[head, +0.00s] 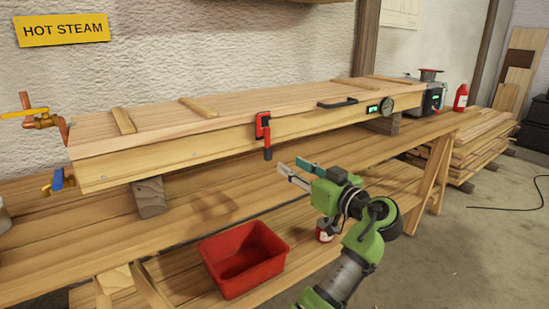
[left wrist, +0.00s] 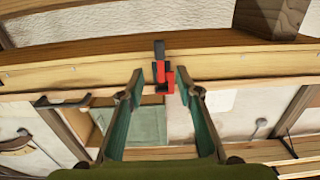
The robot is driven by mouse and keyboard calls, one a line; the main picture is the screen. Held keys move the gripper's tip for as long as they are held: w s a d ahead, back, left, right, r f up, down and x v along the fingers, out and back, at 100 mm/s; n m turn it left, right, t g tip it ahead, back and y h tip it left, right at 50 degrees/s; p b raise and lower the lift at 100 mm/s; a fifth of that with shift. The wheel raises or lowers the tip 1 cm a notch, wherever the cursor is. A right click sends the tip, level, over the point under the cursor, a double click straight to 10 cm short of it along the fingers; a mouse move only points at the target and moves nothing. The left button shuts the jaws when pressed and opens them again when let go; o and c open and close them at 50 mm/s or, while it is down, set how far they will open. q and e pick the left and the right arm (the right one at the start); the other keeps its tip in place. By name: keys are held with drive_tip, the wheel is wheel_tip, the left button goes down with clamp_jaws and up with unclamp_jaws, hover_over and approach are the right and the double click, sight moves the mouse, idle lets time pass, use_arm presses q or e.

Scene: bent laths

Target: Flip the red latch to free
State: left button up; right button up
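The red latch (head: 262,127) is on the front of the long wooden steam box (head: 200,152), near the middle of its length. Its narrow lever (head: 268,154) hangs downward past the box's lower edge. My left gripper (head: 290,166) is open and empty, in front of the box, a little right of and below the latch. In the left wrist view the latch (left wrist: 162,77) shows between the two fingertips of the gripper (left wrist: 160,87), seemingly beyond them. I see no contact. My right gripper is not in view.
The box rests on wooden blocks (head: 149,197) on a bench (head: 190,221). A red bin (head: 243,258) is below. A brass valve (head: 42,122) is at the left end. Space before the latch looks clear.

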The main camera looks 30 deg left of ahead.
sight(270, 153)
use_arm(q)
drive_tip(key=x, duration=0.9)
drive_tip(key=shift+w+a, duration=0.2)
drive_tip(key=shift+a, duration=0.1)
clamp_jaws()
